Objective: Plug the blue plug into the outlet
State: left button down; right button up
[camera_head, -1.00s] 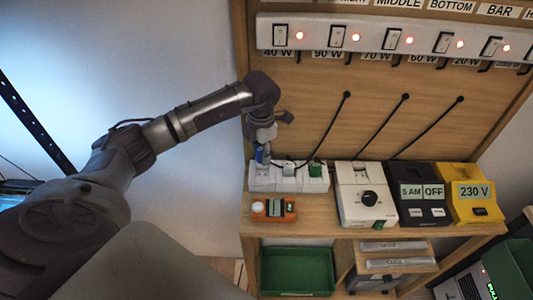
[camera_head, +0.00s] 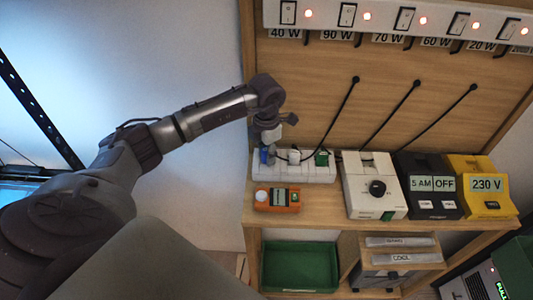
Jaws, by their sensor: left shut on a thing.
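The outlet is a white power strip (camera_head: 312,173) on the wooden shelf, at the foot of the back panel. The blue plug (camera_head: 264,156) is at the strip's left end, upright or nearly so, right at its top. I cannot tell whether its pins are in a socket. My left gripper (camera_head: 268,143) is directly above the blue plug and shut on it; the fingers are small and dark here. A white plug (camera_head: 294,156) and a green plug (camera_head: 321,158) are on the strip to the right. My right gripper is not in view.
An orange meter (camera_head: 277,199) stands in front of the strip. A white box (camera_head: 372,187), a black timer box (camera_head: 430,184) and a yellow 230 V box (camera_head: 482,188) stand to the right. A green bin (camera_head: 300,267) is below. Black cords hang from the panel.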

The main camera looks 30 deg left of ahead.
pick_arm(q)
jog(key=shift+s+d+f, duration=0.1)
jog(key=shift+s+f, duration=0.2)
jog(key=shift+f, duration=0.2)
jog(key=c, duration=1)
grip_release()
jog(key=shift+o, duration=1.4)
jog(key=shift+w+f, duration=0.1)
jog(key=shift+w, duration=0.1)
jog(key=shift+w+r, duration=0.1)
jog(key=shift+r, duration=0.55)
notch_tip(320, 180, up, 11)
jog(key=shift+r, duration=0.1)
